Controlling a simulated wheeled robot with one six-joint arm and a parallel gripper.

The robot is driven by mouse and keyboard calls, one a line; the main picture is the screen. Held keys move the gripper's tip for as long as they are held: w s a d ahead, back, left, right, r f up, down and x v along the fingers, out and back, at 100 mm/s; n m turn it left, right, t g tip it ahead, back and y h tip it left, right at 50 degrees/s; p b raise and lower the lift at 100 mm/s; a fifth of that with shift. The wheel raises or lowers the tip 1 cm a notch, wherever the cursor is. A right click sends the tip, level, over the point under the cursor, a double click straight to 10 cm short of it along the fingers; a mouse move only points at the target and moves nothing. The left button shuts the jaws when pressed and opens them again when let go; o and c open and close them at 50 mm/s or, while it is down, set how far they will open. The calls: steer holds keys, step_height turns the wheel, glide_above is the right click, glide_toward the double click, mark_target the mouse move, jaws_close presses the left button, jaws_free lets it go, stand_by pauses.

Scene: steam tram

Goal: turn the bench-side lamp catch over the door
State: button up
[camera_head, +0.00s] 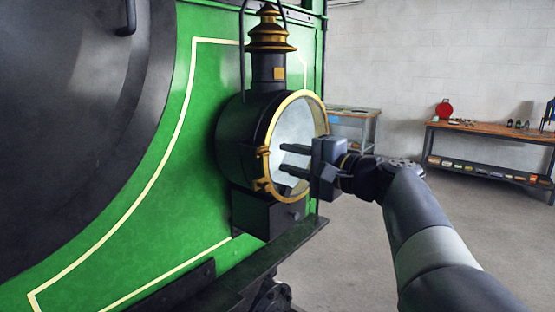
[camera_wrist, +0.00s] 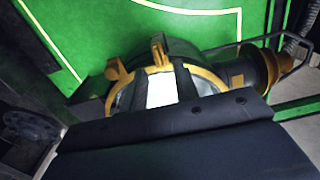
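The lamp (camera_head: 232,135) is a black drum with a brass-rimmed glass door (camera_head: 292,112), standing upright on the green tram front. Two brass fittings (camera_head: 262,185) sit on the door's left edge; they also show in the wrist view (camera_wrist: 158,50). I cannot make out a catch on the bench-side edge, where my gripper blocks part of the rim. My gripper (camera_head: 284,159) is in front of the door, its two dark fingers apart and pointing left across the glass. Nothing shows between them. I cannot tell whether they touch the door. In the wrist view a dark slab hides the lower part of the door.
The lamp's brass-topped chimney (camera_head: 270,32) rises above the drum, beside a thin dark handrail. A dark ledge (camera_head: 285,250) runs below the lamp. A workbench (camera_head: 480,133) with small items and another table (camera_head: 352,118) stand behind. The floor at right is clear.

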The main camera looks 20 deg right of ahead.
mark_target(267, 154)
steer(key=b+v, duration=0.1)
steer(key=v, duration=0.5)
steer(key=shift+w, duration=0.1)
steer(key=p+x, duration=0.3)
steer(key=x, duration=0.7)
steer(key=shift+w+a+f, duration=0.1)
steer(key=shift+w+a, duration=0.15)
steer(key=shift+w, duration=0.05)
steer(key=shift+s+d, duration=0.1)
steer(key=shift+s, duration=0.05)
